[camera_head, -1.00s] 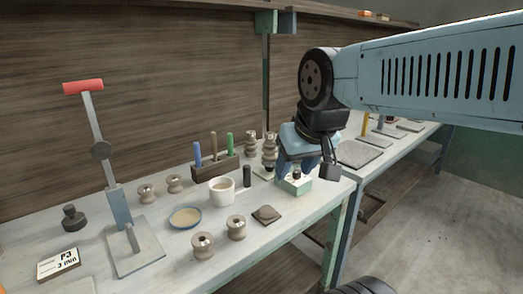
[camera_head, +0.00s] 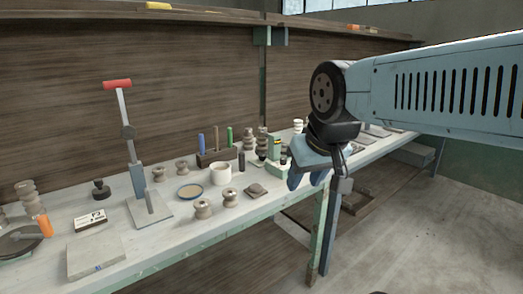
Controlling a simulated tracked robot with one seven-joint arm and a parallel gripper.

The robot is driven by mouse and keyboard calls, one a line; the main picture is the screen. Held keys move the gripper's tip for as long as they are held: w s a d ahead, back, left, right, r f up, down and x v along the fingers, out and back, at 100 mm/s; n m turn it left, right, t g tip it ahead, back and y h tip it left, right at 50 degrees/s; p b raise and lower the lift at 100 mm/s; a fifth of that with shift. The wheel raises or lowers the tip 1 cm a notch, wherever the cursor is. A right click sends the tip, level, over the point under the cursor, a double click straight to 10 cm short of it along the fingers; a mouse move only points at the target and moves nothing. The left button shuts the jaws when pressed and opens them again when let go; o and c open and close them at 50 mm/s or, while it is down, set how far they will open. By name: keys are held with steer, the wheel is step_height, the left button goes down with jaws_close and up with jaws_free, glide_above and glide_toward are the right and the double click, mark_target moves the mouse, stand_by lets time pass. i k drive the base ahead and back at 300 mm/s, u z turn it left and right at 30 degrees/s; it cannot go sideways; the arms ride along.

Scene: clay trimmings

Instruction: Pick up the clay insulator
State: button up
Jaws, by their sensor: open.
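Several brown-grey clay insulators stand on the workbench, and I cannot tell which one the task means. Small spool-shaped ones are at the front (camera_head: 203,209) (camera_head: 230,197) and behind the dish (camera_head: 182,167) (camera_head: 159,174). Taller ribbed ones stand by the tool rack (camera_head: 262,141) and at the far left (camera_head: 28,196). My gripper (camera_head: 319,179) has blue jaws, open and apparently empty, near the bench's front edge, right of these insulators. My gripper and arm hide part of the bench behind them.
A press with a red handle (camera_head: 117,84) rises at the left. A white cup (camera_head: 220,173), a blue-rimmed dish (camera_head: 190,191), a tool rack (camera_head: 214,157) and a green device (camera_head: 274,147) crowd the middle. Open floor (camera_head: 420,230) lies at right.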

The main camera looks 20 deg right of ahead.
mark_target(263, 142)
steer(key=u, duration=0.05)
steer(key=k, duration=0.45)
steer(key=z, duration=0.65)
steer(key=i, duration=2)
steer(key=u, duration=0.15)
